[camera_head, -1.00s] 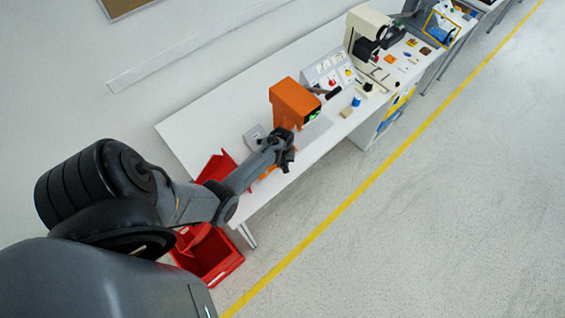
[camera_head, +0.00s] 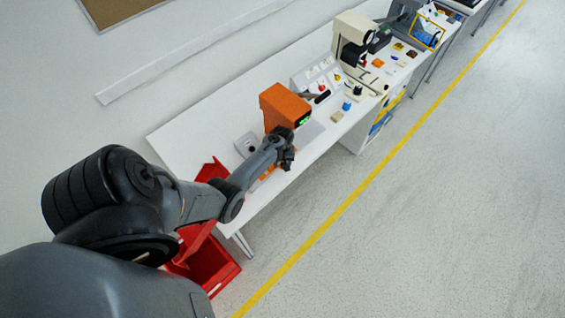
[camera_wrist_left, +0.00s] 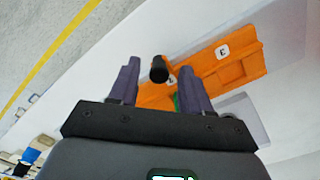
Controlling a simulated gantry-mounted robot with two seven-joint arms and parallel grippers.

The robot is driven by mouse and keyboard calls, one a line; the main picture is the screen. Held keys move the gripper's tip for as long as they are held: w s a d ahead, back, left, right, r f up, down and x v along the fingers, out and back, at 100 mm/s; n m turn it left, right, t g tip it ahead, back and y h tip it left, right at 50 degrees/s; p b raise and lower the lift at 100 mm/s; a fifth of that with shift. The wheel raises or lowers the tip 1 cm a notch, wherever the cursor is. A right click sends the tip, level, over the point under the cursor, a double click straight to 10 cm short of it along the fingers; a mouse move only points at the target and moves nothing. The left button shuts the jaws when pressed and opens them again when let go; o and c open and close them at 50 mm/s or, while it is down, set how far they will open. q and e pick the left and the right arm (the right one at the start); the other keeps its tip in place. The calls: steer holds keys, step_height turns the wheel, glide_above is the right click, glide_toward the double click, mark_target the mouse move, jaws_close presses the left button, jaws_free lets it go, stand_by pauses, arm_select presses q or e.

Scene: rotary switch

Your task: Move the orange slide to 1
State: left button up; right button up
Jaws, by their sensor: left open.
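In the left wrist view an orange slide piece (camera_wrist_left: 235,65) lies on the white table, with a white label that looks like a 3. A second label is partly covered by a black round knob (camera_wrist_left: 158,70). The knob stands between the tips of my left gripper (camera_wrist_left: 157,66), whose two fingers are apart. I cannot tell whether either finger touches it. In the head view my left gripper (camera_head: 286,158) is over the front edge of the table, and only a little orange (camera_head: 267,173) shows beside it. My right gripper is not in view.
An orange box-shaped device (camera_head: 285,106) stands just behind my left gripper. A grey box (camera_head: 247,144) sits on the white table (camera_head: 185,130). A red bin (camera_head: 208,262) is below the near end. A switch panel (camera_head: 318,82) and small parts stand farther along.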

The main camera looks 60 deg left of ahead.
arm_select(q)
steer(key=shift+r, duration=0.1)
step_height(320, 180, up, 11)
steer(key=p, duration=0.1)
stand_by(0.5)
